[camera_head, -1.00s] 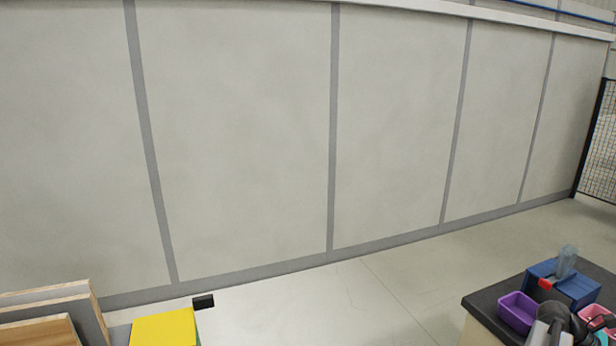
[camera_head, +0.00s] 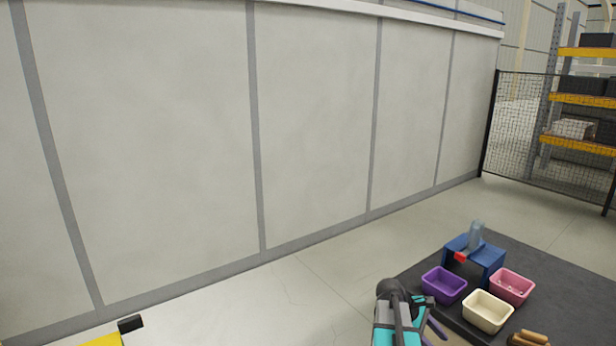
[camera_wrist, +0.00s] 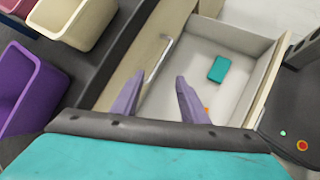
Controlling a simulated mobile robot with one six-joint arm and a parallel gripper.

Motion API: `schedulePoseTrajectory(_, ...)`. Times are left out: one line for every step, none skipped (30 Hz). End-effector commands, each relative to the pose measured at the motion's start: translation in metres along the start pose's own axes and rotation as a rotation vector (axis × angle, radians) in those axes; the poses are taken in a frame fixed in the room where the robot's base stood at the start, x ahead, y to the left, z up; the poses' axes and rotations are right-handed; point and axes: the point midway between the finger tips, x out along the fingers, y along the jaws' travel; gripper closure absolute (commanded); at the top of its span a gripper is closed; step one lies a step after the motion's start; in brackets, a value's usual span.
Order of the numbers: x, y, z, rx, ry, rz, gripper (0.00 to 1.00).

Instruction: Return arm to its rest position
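My gripper (camera_head: 435,328) shows at the bottom of the head view, beside the front left edge of the dark table. In the wrist view its two purple fingers (camera_wrist: 159,76) stand apart with nothing between them. They are in front of an open light drawer (camera_wrist: 255,50). A teal block (camera_wrist: 218,69) lies in the drawer, apart from the fingers. A small orange spot near the right finger is too small to identify.
The dark table (camera_head: 560,272) carries a purple bin (camera_head: 443,285), a cream bin (camera_head: 487,312), a pink bin (camera_head: 512,287) and a blue stand (camera_head: 488,252). A mesh fence (camera_head: 535,125) and shelving (camera_head: 580,100) stand behind. Floor left of the table is clear.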

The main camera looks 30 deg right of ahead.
Motion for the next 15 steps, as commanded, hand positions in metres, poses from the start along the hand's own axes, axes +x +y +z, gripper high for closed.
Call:
schedulePoseTrajectory(-0.009, -0.010, -0.019, 0.010, 0.032, 0.004, 0.60)
schedulePoseTrajectory(-0.014, -0.015, -0.029, 0.021, 0.051, 0.004, 0.60)
schedulePoseTrajectory(-0.021, -0.023, -0.044, 0.034, 0.076, 0.003, 0.60)
schedulePoseTrajectory(-0.025, -0.029, -0.054, 0.045, 0.096, 0.001, 0.60)
schedulePoseTrajectory(-0.031, -0.035, -0.064, 0.055, 0.114, -0.001, 0.60)
schedulePoseTrajectory(-0.038, -0.043, -0.078, 0.068, 0.140, -0.004, 0.60)
schedulePoseTrajectory(-0.043, -0.049, -0.088, 0.079, 0.159, -0.007, 0.60)
schedulePoseTrajectory(-0.048, -0.056, -0.098, 0.089, 0.177, -0.011, 0.60)
schedulePoseTrajectory(-0.055, -0.065, -0.110, 0.103, 0.202, -0.018, 0.60)
schedulePoseTrajectory(-0.060, -0.072, -0.120, 0.111, 0.219, -0.022, 0.60)
schedulePoseTrajectory(-0.066, -0.080, -0.129, 0.122, 0.236, -0.029, 0.60)
schedulePoseTrajectory(-0.073, -0.090, -0.141, 0.134, 0.259, -0.038, 0.60)
schedulePoseTrajectory(-0.078, -0.098, -0.149, 0.145, 0.276, -0.045, 0.60)
schedulePoseTrajectory(-0.084, -0.105, -0.158, 0.153, 0.293, -0.052, 0.60)
schedulePoseTrajectory(-0.091, -0.116, -0.169, 0.166, 0.314, -0.063, 0.60)
